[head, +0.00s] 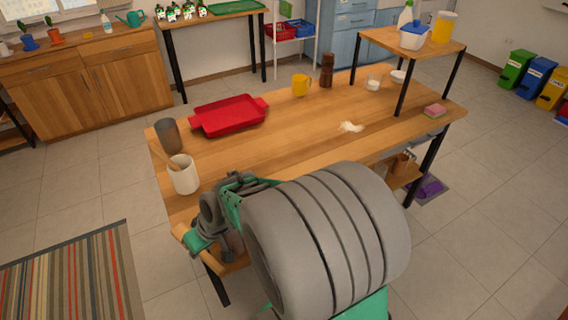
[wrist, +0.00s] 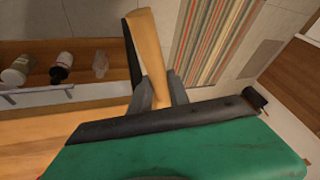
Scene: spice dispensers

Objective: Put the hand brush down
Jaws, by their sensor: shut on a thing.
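The hand brush (wrist: 148,45) shows in the wrist view as a pale wooden piece with a dark strip along its left side. My gripper (wrist: 158,92) is shut on it, with a grey finger on each side. The brush points away from my gripper, and its bristles cannot be made out clearly. In the head view my gripper (head: 203,240) is low at the near left corner of the wooden table (head: 290,140). My arm hides part of that corner, and the brush is hard to tell apart from the wood there.
The middle is free. Bottles (wrist: 61,68) lie in an open drawer.

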